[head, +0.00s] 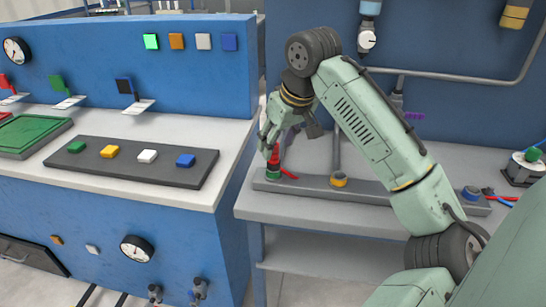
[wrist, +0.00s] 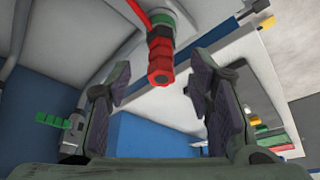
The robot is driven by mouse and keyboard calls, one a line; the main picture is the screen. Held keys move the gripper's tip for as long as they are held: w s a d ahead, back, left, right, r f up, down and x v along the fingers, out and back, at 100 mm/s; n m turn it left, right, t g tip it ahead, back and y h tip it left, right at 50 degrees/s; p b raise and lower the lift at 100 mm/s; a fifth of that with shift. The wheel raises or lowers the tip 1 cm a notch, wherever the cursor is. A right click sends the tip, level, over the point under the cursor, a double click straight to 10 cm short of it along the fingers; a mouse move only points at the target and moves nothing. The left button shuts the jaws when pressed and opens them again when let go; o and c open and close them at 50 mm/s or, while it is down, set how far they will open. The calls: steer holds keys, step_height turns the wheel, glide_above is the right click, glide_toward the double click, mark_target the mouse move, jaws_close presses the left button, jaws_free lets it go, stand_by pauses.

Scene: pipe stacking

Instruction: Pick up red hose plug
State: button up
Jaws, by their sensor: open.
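The red hose plug (head: 274,155) stands upright in a green socket (head: 273,174) at the left end of a grey rail. In the wrist view the red plug (wrist: 160,57) shows at the upper middle, ahead of the fingertips, with a red hose (wrist: 138,12) leading off from its base. The green socket also shows in the wrist view (wrist: 160,20). My gripper (head: 269,140) is just above the plug in the head view. In the wrist view my gripper (wrist: 160,82) is open and empty, with one finger on each side of the plug's line.
The grey rail (head: 310,184) on the bench also holds a yellow socket (head: 339,179) and a blue socket (head: 471,193). A blue console (head: 200,80) with coloured buttons stands close on the left. A blue panel with pipes (head: 440,75) is behind.

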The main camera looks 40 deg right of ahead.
mark_target(274, 160)
steer(key=p+x, duration=0.1)
steer(key=x, duration=0.3)
steer(key=shift+f, duration=0.2)
steer(key=shift+c, duration=0.3)
jaws_close()
